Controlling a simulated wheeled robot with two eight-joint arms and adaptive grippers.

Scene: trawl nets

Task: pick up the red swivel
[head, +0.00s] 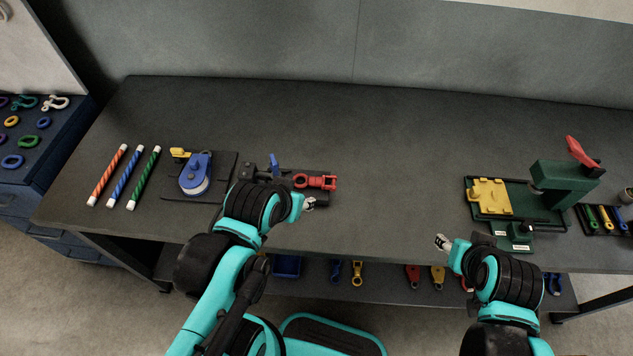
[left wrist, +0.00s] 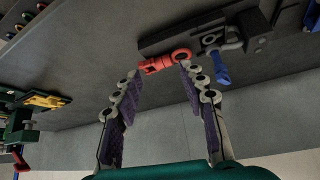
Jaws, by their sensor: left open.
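The red swivel (head: 315,181) lies at the right end of a dark clamp-like fixture (head: 254,172) with a blue handle, left of the middle of the bench. My left gripper (head: 309,203) is just in front of it in the head view. In the left wrist view the red swivel (left wrist: 165,62) shows beyond and between the spread fingertips of my left gripper (left wrist: 157,74), which is open and empty. Whether a finger touches it I cannot tell. My right gripper (head: 443,243) is at the bench's front edge, apart from the swivel; its jaws are too small to read.
A blue pulley block (head: 195,174) and striped rods (head: 126,177) are to the left. A green press (head: 562,185) with a yellow plate (head: 489,196) stands at right. Red and yellow pieces lie on the lower shelf (head: 385,288). The bench middle (head: 400,160) is clear.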

